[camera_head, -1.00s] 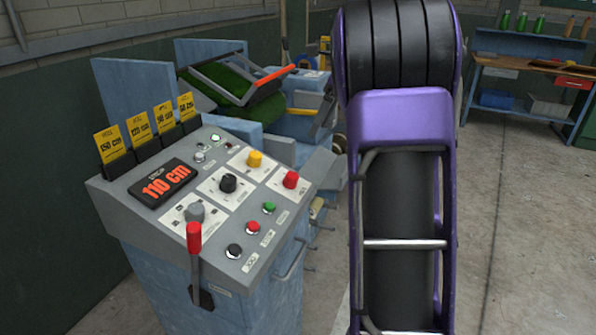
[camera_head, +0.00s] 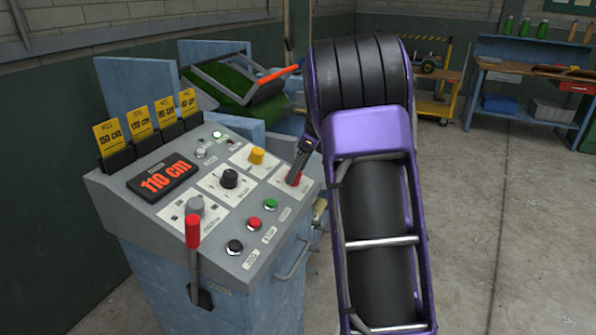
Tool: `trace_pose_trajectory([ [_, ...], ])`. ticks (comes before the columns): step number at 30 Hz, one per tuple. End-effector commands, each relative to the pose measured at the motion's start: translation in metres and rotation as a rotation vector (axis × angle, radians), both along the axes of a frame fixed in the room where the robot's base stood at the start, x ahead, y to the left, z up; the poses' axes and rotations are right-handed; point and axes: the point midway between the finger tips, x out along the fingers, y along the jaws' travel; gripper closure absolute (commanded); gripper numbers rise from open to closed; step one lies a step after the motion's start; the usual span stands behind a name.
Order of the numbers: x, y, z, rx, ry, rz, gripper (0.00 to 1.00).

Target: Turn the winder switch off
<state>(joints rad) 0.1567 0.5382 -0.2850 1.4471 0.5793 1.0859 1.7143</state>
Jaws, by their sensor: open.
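The grey control panel (camera_head: 150,205) stands left of my arm. It carries a grey knob (camera_head: 195,207), a black knob (camera_head: 229,178), a yellow knob (camera_head: 257,156) and a red knob (camera_head: 295,181), each on a white plate. The labels are too small to tell which is the winder switch.
Black (camera_head: 234,247), red (camera_head: 254,223) and green (camera_head: 271,203) buttons line the panel's front edge. A red-handled lever (camera_head: 193,232) stands at its front. A yellow cart (camera_head: 437,105) and workbench (camera_head: 530,70) are behind; the floor at right is clear.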

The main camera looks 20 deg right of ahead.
Motion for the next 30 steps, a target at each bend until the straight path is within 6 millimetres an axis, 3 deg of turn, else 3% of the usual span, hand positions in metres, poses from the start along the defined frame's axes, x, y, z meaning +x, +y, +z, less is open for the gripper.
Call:
trace_pose_trajectory([
  [8,0.0004,0.0006,-0.0014,0.0,0.0,0.0,0.24],
  [21,0.0003,0.0004,-0.0012,0.0,0.0,0.0,1.0],
  [30,0.0001,0.0,-0.0002,-0.006,-0.005,0.022,1.0],
])
